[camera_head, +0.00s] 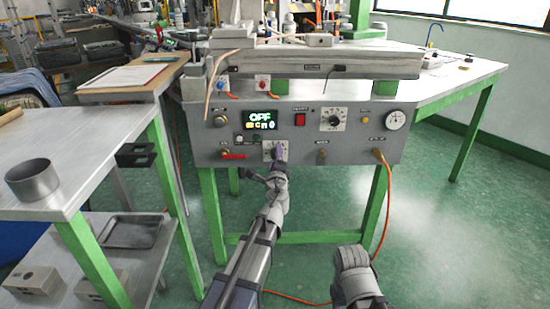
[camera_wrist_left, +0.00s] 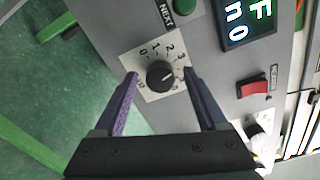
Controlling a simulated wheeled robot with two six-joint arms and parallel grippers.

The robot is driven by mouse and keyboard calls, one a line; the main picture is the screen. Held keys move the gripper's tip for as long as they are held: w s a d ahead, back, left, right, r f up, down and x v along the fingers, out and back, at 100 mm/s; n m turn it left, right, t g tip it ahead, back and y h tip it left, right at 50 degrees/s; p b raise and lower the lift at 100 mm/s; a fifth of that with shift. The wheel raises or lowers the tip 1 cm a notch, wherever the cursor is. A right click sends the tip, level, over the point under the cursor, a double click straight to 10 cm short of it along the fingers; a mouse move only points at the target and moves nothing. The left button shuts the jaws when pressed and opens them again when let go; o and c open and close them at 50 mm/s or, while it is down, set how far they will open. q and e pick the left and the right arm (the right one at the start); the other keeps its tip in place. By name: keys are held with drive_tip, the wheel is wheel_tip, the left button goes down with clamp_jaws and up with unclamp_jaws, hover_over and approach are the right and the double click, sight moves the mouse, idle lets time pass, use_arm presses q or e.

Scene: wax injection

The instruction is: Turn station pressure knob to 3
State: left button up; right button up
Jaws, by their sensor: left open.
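The station pressure knob (camera_wrist_left: 160,74) is a black round knob on a white dial plate with numbers, seen in the left wrist view. Its pale pointer mark faces roughly right in that picture, below the printed 3; the exact setting is hard to read. My left gripper (camera_wrist_left: 160,73) is open, with one purple finger on each side of the knob. I cannot tell whether the fingers touch it. In the head view my left gripper (camera_head: 278,156) covers most of the knob, and part of the white plate (camera_head: 267,145) shows beside it.
The grey station panel (camera_head: 375,155) carries a lit display (camera_head: 260,118), a red switch (camera_head: 300,119), another dial (camera_head: 333,119) and a gauge (camera_head: 395,119). An orange hose (camera_head: 386,200) hangs at the right. A steel table (camera_head: 100,130) stands at the left.

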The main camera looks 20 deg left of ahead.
use_arm(q)
drive_tip(key=v, duration=0.7)
drive_tip(key=shift+s, duration=0.15)
